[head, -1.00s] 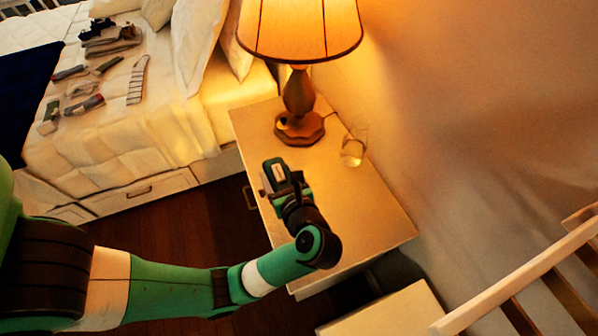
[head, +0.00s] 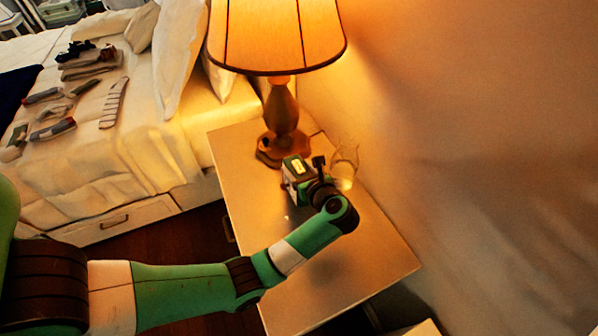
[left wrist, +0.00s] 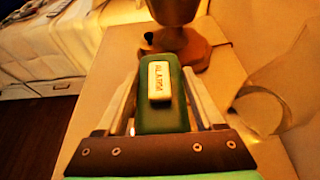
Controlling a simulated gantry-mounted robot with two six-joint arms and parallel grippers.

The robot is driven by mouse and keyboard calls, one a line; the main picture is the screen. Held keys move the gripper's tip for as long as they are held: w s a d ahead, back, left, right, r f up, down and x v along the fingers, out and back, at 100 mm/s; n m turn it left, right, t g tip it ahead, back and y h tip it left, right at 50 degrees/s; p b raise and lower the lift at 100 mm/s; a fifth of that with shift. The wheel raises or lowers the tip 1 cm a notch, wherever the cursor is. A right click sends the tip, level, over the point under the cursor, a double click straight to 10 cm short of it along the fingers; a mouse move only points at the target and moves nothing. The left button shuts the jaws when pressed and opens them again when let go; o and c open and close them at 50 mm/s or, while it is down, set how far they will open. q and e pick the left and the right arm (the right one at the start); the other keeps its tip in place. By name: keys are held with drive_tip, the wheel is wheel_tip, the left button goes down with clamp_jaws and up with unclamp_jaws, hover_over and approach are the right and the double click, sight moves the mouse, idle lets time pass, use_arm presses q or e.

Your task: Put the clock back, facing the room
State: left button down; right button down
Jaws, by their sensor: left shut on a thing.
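The clock (left wrist: 163,112) is a small dark green block with a pale button marked "ALARM" on the side towards the left wrist camera. In the head view the clock (head: 296,166) is at my left gripper's tip, over the nightstand (head: 360,272), just in front of the lamp base. My left gripper (head: 300,178) is shut on the clock, with one finger along each side of it in the left wrist view (left wrist: 161,100). The clock's face is hidden from both views. I cannot tell whether the clock touches the nightstand top. My right gripper is not in view.
A lit lamp (head: 280,110) stands on the nightstand right behind the clock. A clear glass (head: 344,166) stands close to the right of my left gripper, by the wall. The nightstand's front part is clear. Several clothes lie on the bed (head: 100,155) at left.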

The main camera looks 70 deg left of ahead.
use_arm(q)
drive_tip(key=shift+f, duration=0.4)
drive_tip(key=shift+f, duration=0.1)
unclamp_jaws()
drive_tip(key=shift+d+r, duration=0.25)
drive_tip(key=p+v, duration=0.2)
drive_tip(key=v, duration=0.9)
drive_tip(key=shift+d, duration=0.25)
drive_tip(key=shift+w, duration=0.1)
